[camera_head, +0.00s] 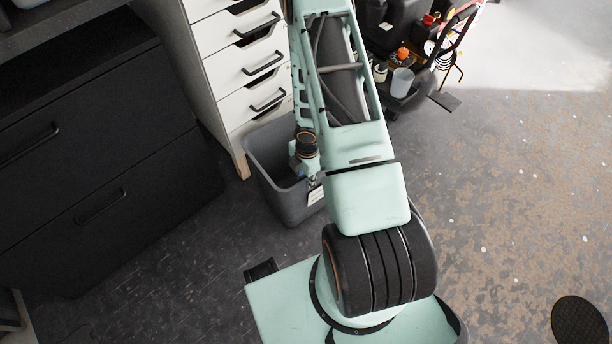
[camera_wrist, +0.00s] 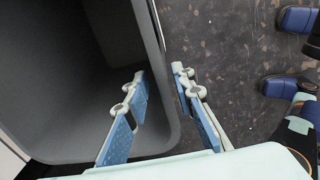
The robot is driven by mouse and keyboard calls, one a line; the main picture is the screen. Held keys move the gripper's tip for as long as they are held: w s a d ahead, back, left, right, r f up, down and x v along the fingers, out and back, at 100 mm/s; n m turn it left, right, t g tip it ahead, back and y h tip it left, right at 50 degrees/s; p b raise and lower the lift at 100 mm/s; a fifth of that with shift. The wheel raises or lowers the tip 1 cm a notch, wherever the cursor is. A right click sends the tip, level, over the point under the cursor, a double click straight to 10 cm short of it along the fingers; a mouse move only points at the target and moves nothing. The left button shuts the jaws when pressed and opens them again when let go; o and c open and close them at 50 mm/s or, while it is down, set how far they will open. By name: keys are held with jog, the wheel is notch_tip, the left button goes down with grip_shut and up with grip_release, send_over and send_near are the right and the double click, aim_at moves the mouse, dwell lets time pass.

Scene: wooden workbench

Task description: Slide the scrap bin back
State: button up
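The scrap bin (camera_head: 268,178) is an open grey bin standing on the floor, in front of the white drawer unit, with a white label on its near side. It fills the left of the wrist view (camera_wrist: 60,75), and its inside looks empty where it shows. My gripper (camera_wrist: 160,76) is open and straddles the bin's rim, with one blue finger inside and the other outside the wall. A gap shows between the inner finger and the wall; I cannot tell whether the outer finger touches. In the head view my arm hides the bin's right part and most of my gripper.
A white drawer unit (camera_head: 240,62) on wooden legs stands behind the bin. A dark cabinet (camera_head: 95,160) is to the left. A cart (camera_head: 405,75) with a cup and tools stands at the upper right. The floor (camera_head: 520,170) at right is mostly clear.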

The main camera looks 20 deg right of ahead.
aim_at(305, 194)
notch_tip(305, 194, down, 6)
jog(key=shift+w+r+b, duration=0.1)
jog(key=shift+b, duration=0.9)
grip_shut()
